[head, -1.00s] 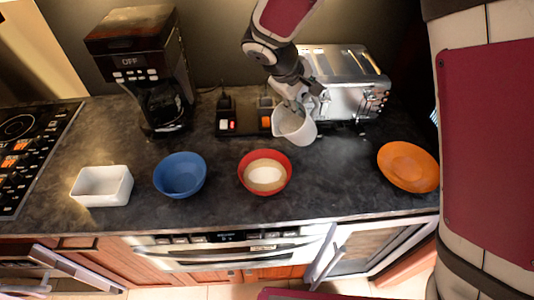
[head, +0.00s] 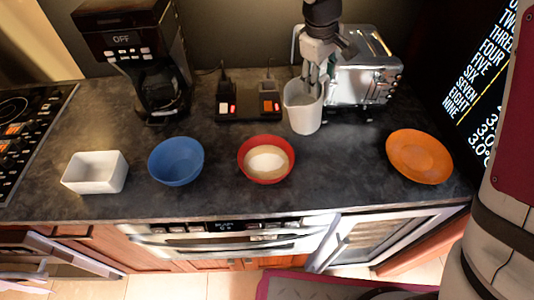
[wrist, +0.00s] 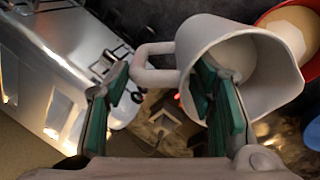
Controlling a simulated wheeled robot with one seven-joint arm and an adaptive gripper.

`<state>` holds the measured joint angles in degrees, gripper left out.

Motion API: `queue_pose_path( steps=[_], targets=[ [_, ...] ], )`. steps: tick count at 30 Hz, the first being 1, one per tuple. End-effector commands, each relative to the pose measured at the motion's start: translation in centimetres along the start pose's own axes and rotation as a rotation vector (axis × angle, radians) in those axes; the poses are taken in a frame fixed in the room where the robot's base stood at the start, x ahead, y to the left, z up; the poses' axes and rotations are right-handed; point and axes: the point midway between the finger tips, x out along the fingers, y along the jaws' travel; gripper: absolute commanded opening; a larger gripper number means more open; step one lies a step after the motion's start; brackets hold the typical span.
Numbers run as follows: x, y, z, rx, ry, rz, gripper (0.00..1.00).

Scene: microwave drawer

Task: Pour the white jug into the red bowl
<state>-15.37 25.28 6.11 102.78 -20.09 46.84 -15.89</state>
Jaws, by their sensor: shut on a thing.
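The white jug (head: 303,106) is upright at the back of the counter, in front of the toaster. I cannot tell if its base touches the counter. My gripper (head: 313,84) comes down on it from above, shut on its rim and handle side. In the wrist view one green-padded finger is inside the jug (wrist: 262,82) and the other is outside, by the handle. The red bowl (head: 244,162) stands in front of the jug, to its left, with a pale, whitish content in it. In the wrist view part of the red bowl (wrist: 268,17) shows at top right.
A silver toaster (head: 365,80) stands close behind the jug, to its right. A power strip (head: 235,113) with plugs lies left of the jug. A blue bowl (head: 176,163), white dish (head: 95,173) and orange plate (head: 419,157) line the front. A coffee maker (head: 150,70) stands back left.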

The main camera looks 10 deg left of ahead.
Motion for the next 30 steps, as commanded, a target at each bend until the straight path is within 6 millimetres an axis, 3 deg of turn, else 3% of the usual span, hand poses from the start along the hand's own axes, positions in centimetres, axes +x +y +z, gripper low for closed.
queue_pose_path(
  steps=[4, 14, 30],
  targets=[
    [1.3, 1.2, -0.2, 0.005, 0.004, -0.102, 0.0],
    [0.9, 0.9, -0.1, -0.001, 0.004, -0.112, 0.0],
    [-2.8, 1.9, -0.1, 0.0, 0.003, -0.111, 0.0]
  ],
)
